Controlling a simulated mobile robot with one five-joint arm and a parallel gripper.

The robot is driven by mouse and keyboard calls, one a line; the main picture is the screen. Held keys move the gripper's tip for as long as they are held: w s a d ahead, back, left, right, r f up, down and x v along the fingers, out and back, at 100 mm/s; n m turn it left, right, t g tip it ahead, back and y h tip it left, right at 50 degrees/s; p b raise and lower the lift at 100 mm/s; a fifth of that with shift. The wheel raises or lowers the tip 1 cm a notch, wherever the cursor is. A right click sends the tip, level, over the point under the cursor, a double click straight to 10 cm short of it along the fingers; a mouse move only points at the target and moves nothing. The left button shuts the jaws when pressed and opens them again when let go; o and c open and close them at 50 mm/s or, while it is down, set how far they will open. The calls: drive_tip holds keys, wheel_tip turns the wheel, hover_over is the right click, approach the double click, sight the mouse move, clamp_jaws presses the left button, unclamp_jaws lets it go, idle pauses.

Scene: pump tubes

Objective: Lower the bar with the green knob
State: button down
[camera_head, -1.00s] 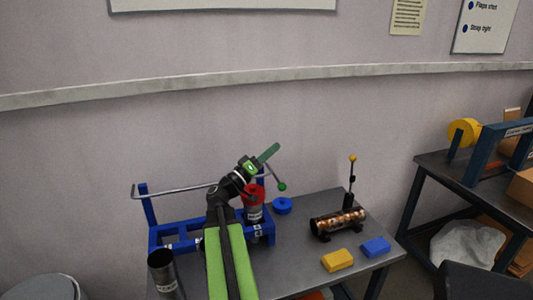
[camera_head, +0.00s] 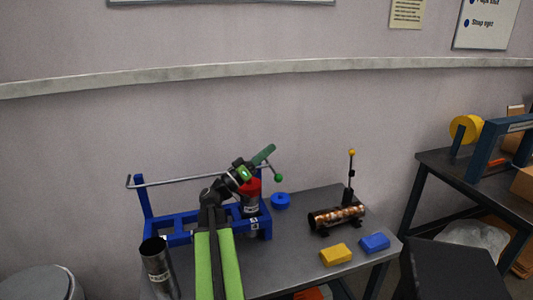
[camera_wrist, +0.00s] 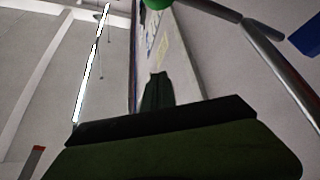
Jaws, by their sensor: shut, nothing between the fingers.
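The grey bar (camera_head: 170,184) runs along the top of the blue rack (camera_head: 143,205) and bends to a green knob (camera_head: 279,178) at its right end. The bar is raised above the rack's base. My gripper (camera_head: 265,153) is shut and empty, its green fingers just left of and above the knob in the head view. My wrist hides part of the bar. In the wrist view the shut fingers (camera_wrist: 158,85) point away from me. The knob (camera_wrist: 157,3) is cut by the top edge, and the bar (camera_wrist: 282,72) slopes down at the right.
A red tube (camera_head: 250,193) stands in the rack's right part, partly hidden. A dark metal tube (camera_head: 158,266) stands at the front left.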

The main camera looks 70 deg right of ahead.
drive_tip(key=w+a+f+b, duration=0.1)
drive_tip(key=w+a, duration=0.8)
drive_tip(key=a, duration=0.2)
drive_tip(key=shift+a+f, duration=0.15)
drive_tip(key=shift+a, duration=0.1)
drive_tip(key=shift+w, duration=0.1)
